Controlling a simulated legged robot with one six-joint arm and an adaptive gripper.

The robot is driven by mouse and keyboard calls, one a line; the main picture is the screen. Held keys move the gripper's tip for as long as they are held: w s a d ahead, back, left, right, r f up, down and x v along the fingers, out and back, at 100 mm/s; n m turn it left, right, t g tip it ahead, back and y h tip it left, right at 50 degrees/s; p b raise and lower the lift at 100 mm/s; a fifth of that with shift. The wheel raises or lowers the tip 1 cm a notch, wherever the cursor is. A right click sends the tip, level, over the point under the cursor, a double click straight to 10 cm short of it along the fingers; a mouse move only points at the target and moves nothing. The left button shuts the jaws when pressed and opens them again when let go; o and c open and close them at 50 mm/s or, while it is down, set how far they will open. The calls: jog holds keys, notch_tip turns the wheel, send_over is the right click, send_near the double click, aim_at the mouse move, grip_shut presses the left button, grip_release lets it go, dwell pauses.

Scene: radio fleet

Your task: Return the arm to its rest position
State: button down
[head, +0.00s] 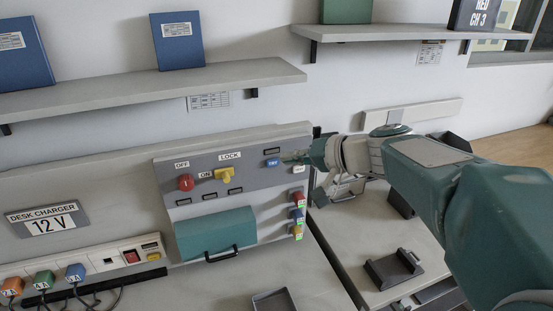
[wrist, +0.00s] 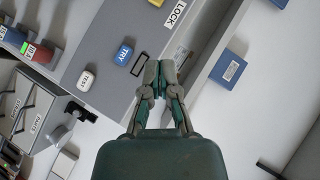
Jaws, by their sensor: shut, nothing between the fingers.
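My arm (head: 430,170) reaches in from the right in the head view, with its end in front of the right part of a grey control panel (head: 240,185). My gripper (head: 290,158) is close to the blue TRY button (head: 272,163). In the wrist view my gripper (wrist: 160,68) has its fingertips together with nothing between them. The TRY button (wrist: 124,53) and the white TEST button (wrist: 86,79) lie to the left of the fingers there. Whether the fingertips touch the panel I cannot tell.
The panel carries a red OFF knob (head: 185,182), a yellow switch (head: 222,174) and a teal cover (head: 215,233). Shelves (head: 150,88) hold binders above. A dark tray (head: 393,268) lies on the desk below my arm. Coloured plugs (head: 72,272) sit at lower left.

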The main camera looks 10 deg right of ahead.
jog(key=s+a+f+n+g+h, duration=0.25)
jog(key=s+f+h, duration=0.2)
jog(key=s, duration=0.65)
jog(key=s+d+f+h, duration=0.6)
jog(key=s+d, duration=0.1)
jog(key=s, duration=0.3)
jog(key=shift+s+d, duration=0.15)
jog(key=shift+s, duration=0.25)
jog(key=shift+d, duration=0.15)
